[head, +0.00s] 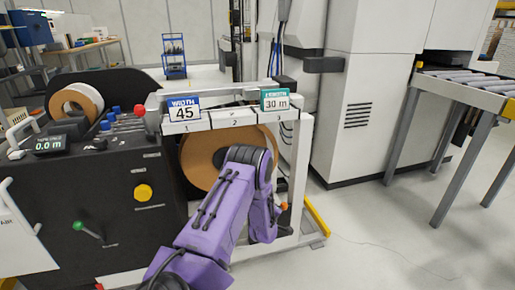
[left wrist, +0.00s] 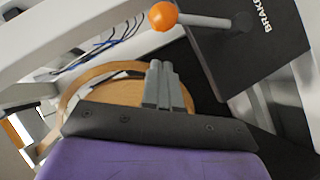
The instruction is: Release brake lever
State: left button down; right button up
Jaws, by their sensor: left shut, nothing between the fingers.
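The brake lever shows in the left wrist view as a grey rod with an orange ball knob (left wrist: 163,16). Its pivot is on a dark panel (left wrist: 255,50) marked with a partly cut-off "BRAK" label. In the head view the orange knob (head: 284,206) peeks out just right of my purple left arm. My left gripper (left wrist: 159,65) is shut and empty, its fingers together, pointing just below the knob in the left wrist view and apart from it. In the head view its fingers are hidden by my arm. My right gripper is not in view.
A brown roll (head: 200,160) stands behind my arm inside the white frame (head: 302,160). A black control cabinet (head: 110,185) with a yellow knob (head: 143,192) and a green-tipped lever (head: 79,226) is at left. Open floor (head: 370,230) lies to the right.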

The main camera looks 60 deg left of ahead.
pick_arm(q)
jog(key=p+v, duration=0.1)
jog(key=v, duration=0.9)
jog(key=shift+d, duration=0.1)
